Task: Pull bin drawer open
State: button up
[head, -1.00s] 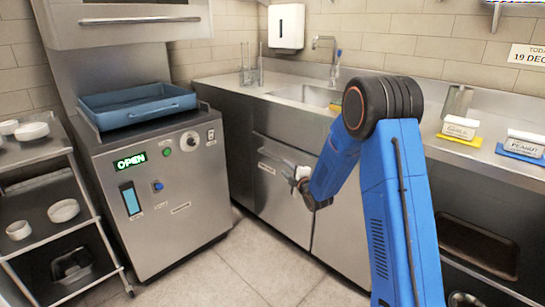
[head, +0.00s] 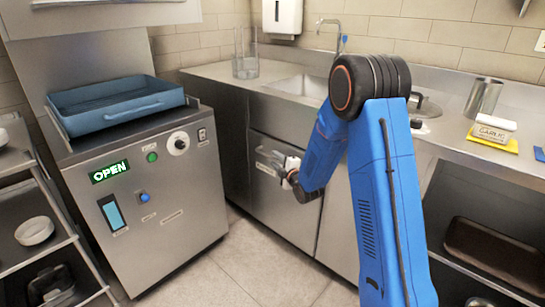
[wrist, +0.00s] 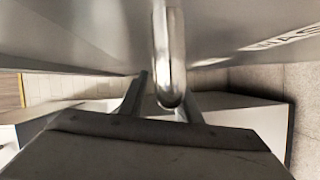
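The bin drawer (head: 270,205) is a steel front under the counter, left of my arm. It looks flush with the cabinet. Its bar handle (head: 263,153) runs along its upper part, and the handle also shows large in the wrist view (wrist: 168,50). My gripper (head: 284,167) is at the handle, partly hidden by my blue arm in the head view. In the wrist view, the two thin fingers (wrist: 160,98) lie on either side of the handle's near end, with a small gap visible on the left. A cut-off label shows on the drawer face.
A steel machine (head: 150,210) with a green OPEN display and a blue tray (head: 120,103) on top stands left. A rack (head: 60,245) is at the far left. The sink (head: 300,86) is above the drawer. The floor (head: 255,270) in front is clear.

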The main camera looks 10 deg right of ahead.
jog(key=shift+w, duration=0.3)
jog(key=shift+a, duration=0.1)
grip_shut()
jog(key=shift+a, duration=0.1)
